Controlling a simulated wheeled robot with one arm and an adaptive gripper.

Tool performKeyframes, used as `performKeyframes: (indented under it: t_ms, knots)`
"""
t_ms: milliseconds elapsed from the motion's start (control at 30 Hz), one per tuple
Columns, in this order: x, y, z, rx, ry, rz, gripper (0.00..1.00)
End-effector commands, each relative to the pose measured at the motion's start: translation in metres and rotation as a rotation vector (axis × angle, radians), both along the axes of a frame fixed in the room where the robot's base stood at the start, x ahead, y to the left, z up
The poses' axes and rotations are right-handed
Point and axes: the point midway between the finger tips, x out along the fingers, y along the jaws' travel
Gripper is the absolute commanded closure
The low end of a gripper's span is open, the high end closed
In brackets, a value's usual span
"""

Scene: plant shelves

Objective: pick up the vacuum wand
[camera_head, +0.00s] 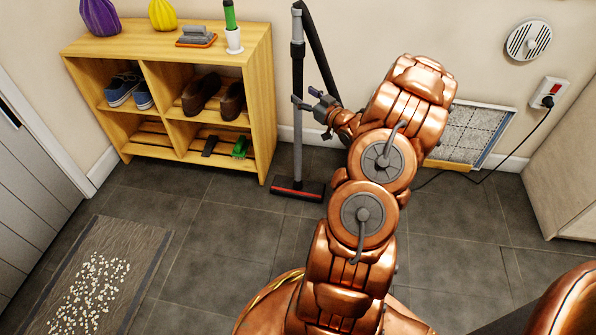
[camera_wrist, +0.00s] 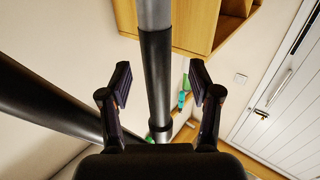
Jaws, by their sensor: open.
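The vacuum wand (camera_head: 297,65) stands upright beside the wooden shelf, with a grey tube, a black upper part and a flat dark floor head (camera_head: 298,190) with a red stripe. A black hose (camera_head: 318,50) hangs to its right. My gripper (camera_head: 305,99) is open at the height of the wand's tube, and one finger overlaps the wand in the head view. In the wrist view the wand (camera_wrist: 157,75) runs between the two spread fingers of my gripper (camera_wrist: 161,80), with a gap on each side. Its lower end there is hidden by my gripper's body.
The wooden shelf (camera_head: 205,52) holds shoes, a green brush (camera_head: 240,147) and vases close left of the wand. A grey filter panel (camera_head: 472,132) leans at the wall on the right, near a black cord (camera_head: 505,160). A mat (camera_head: 90,285) lies at lower left. The tiled floor between is clear.

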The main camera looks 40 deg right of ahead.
Motion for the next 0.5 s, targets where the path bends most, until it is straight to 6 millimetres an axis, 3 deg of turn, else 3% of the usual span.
performKeyframes:
  t_ms: [233,500]
  knots:
    - [0.029,-0.005,-0.004,0.000,0.002,0.000,0.37]
    - [0.040,-0.007,-0.001,0.000,0.001,-0.003,0.37]
